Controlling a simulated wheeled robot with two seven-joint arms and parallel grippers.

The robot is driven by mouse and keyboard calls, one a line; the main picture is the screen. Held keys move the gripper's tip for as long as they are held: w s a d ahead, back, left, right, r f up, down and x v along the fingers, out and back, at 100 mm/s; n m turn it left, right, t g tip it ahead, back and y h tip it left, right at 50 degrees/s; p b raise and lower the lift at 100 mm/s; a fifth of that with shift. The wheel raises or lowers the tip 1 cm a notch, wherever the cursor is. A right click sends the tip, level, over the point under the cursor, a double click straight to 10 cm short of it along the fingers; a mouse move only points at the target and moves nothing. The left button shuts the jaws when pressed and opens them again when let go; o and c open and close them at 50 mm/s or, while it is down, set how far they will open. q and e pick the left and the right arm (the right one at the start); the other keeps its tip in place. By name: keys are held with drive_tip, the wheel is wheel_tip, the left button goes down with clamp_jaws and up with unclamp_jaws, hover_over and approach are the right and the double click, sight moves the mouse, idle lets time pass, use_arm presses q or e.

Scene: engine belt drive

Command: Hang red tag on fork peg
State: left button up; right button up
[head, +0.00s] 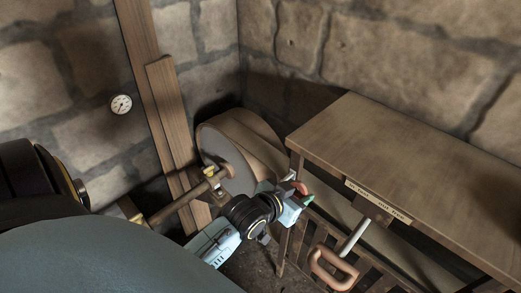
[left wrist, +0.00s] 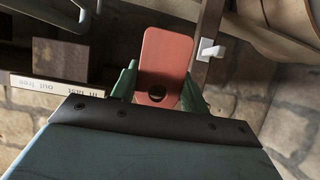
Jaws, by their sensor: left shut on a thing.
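My left gripper (head: 300,196) is shut on the red tag (head: 299,187), which is mostly hidden by the gripper in the head view. In the left wrist view, the flat red tag (left wrist: 168,50) with rounded corners stands between the green fingertips of my left gripper (left wrist: 157,90). A dark round hole shows near its end at the gripper. A small pale peg (left wrist: 209,49) with a raised end is just right of the tag, apart from it in the picture. I cannot tell their distance in depth. My right gripper is not in view.
A wooden bench (head: 410,150) with a lettered strip (head: 378,200) stands at right. A brown looped handle (head: 331,269) and grey rod (head: 352,238) are below it. A large wheel (head: 228,160) with a shaft is behind my gripper. A gauge (head: 121,105) hangs on the stone wall.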

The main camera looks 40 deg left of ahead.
sight(287, 179)
use_arm(q)
drive_tip(key=s+a+f+g+p, duration=0.1)
drive_tip(key=s+a+f+p, duration=0.4)
drive_tip(key=a, duration=0.3)
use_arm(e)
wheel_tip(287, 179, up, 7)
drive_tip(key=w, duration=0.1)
use_arm(q)
drive_tip(key=shift+w+d+f+b, duration=0.15)
drive_tip(key=shift+w+f+b, duration=0.1)
drive_tip(key=shift+w+b, duration=1.1)
drive_tip(key=shift+w+d+f+b, duration=0.2)
drive_tip(key=shift+w+b, duration=0.5)
drive_tip(key=shift+w, duration=1.3)
drive_tip(key=shift+w+d+f+b, duration=0.1)
drive_tip(key=shift+w+f+b, duration=0.2)
drive_tip(key=shift+w+b, duration=1.05)
drive_tip(key=shift+w+p, duration=0.4)
drive_tip(key=shift+w, duration=0.3)
drive_tip(key=shift+w+p, duration=0.2)
drive_tip(key=shift+p, duration=0.1)
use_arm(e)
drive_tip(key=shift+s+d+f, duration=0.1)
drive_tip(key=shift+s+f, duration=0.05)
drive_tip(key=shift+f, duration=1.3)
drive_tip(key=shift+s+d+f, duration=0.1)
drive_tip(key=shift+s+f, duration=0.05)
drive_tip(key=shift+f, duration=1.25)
